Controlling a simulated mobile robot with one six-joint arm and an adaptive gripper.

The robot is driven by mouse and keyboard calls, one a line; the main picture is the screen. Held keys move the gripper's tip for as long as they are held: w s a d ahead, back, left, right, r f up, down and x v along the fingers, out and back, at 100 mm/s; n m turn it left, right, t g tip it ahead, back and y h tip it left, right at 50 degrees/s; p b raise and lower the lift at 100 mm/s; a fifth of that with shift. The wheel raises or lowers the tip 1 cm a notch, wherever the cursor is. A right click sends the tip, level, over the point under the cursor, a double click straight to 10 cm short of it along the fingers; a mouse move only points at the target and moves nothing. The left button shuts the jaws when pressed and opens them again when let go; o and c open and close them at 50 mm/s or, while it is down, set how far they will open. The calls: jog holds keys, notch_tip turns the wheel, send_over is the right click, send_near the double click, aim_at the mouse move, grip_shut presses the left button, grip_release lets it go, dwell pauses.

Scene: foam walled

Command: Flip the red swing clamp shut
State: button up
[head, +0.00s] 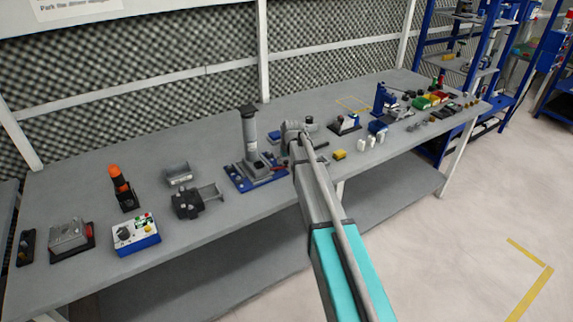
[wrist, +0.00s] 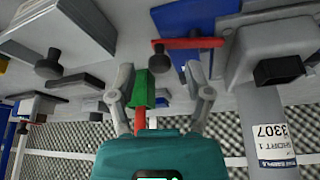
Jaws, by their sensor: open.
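In the head view the red clamp (head: 278,170) lies low at the right side of the blue plate (head: 242,186), which carries a grey fixture. The bar appears swung out past the plate's edge; its exact angle is unclear. My gripper (wrist: 162,82) is open and empty, with its fingers apart near the bar. In the head view my arm hides the fingertips.
A tall grey column (head: 250,134) stands on the fixture close to the clamp. A yellow block (head: 340,155) lies right of my arm. Bare bench lies behind the devices.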

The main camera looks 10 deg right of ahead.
jog(key=shift+w+f, duration=0.1)
jog(key=shift+f, duration=0.15)
grip_shut()
dwell(0.3)
